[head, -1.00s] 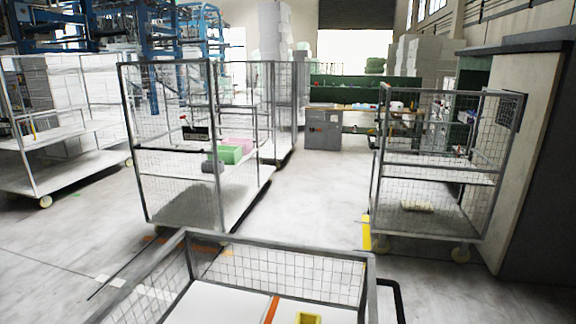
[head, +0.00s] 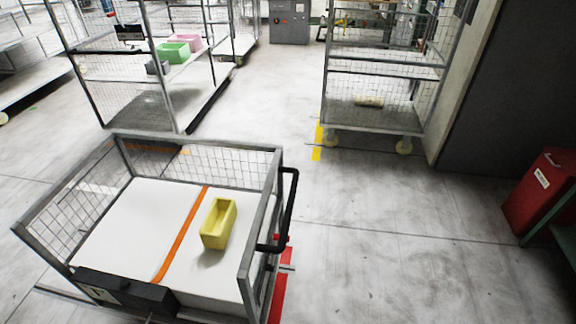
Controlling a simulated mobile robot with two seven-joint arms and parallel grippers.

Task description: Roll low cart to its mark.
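The low cart (head: 130,233) stands close in front of me at the lower left of the head view. It has a white deck, low wire-mesh sides in a grey frame, and a black handle (head: 289,212) on its right side. A yellow bin (head: 218,223) and an orange strap or stripe (head: 181,234) are on its deck. A red floor marking (head: 279,296) shows beside and partly under the cart's right side. An orange marking (head: 158,148) shows through the far mesh. I cannot tell which marking is the cart's mark. Neither gripper shows.
A tall mesh cart (head: 127,108) with green and pink bins stands beyond the low cart. Another mesh cart (head: 384,120) stands at the back right beside a wall, with a yellow floor line (head: 318,140) by it. A red box (head: 540,192) is at the right edge. The right-hand floor is clear.

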